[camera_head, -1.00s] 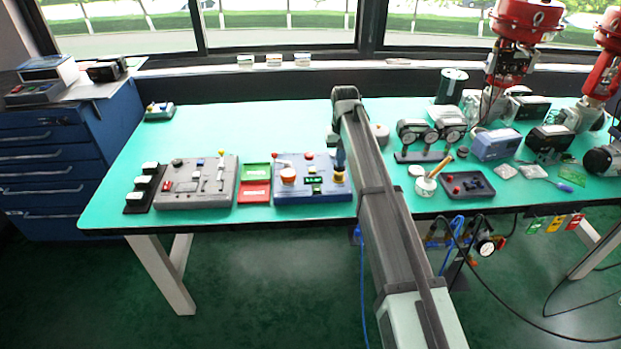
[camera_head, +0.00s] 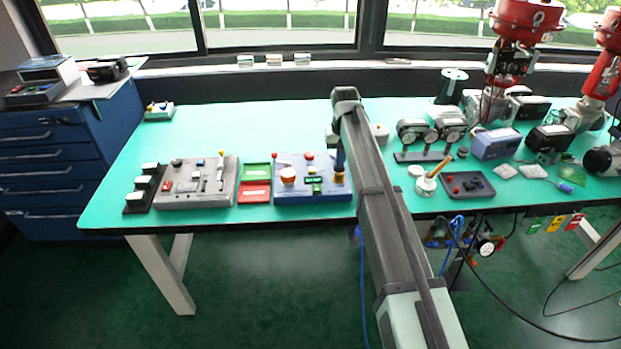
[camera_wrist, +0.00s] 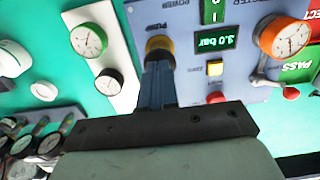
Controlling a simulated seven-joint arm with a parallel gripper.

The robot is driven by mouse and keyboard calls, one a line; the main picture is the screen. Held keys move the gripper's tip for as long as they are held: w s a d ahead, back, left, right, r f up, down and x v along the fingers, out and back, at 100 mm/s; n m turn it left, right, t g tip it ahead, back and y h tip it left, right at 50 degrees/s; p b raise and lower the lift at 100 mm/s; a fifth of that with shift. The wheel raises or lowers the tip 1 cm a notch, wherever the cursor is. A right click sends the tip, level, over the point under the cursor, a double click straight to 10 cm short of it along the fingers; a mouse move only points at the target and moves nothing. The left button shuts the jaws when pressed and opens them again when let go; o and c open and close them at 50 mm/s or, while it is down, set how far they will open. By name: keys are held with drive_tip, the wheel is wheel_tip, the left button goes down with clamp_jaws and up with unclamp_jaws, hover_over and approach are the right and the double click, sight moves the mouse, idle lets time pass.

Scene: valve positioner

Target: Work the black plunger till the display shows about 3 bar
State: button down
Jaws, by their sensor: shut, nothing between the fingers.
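The black plunger is hidden under my fingers at the pump position; its orange-yellow collar (camera_wrist: 159,45) shows just beyond the fingertips. My gripper (camera_wrist: 158,75) is shut and empty, fingers pointing down over the collar; I cannot tell whether the tips touch the plunger. In the head view my gripper (camera_head: 340,168) is over the right edge of the blue-grey panel (camera_head: 325,194). The green-lit display (camera_wrist: 217,41) appears to read 3.0 bar, though its first digit is hard to make out. In the head view the display (camera_head: 314,179) is too small to read.
A white plate with gauges (camera_wrist: 91,40) lies on the other side. Green and red trays (camera_head: 255,191) sit left of the panel.

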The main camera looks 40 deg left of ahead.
drive_tip(key=shift+r, duration=1.4)
drive_tip(key=shift+r, duration=0.1)
wheel_tip(320, 180, up, 5)
drive_tip(key=shift+f, duration=0.1)
drive_tip(key=shift+w, duration=0.1)
idle(0.5)
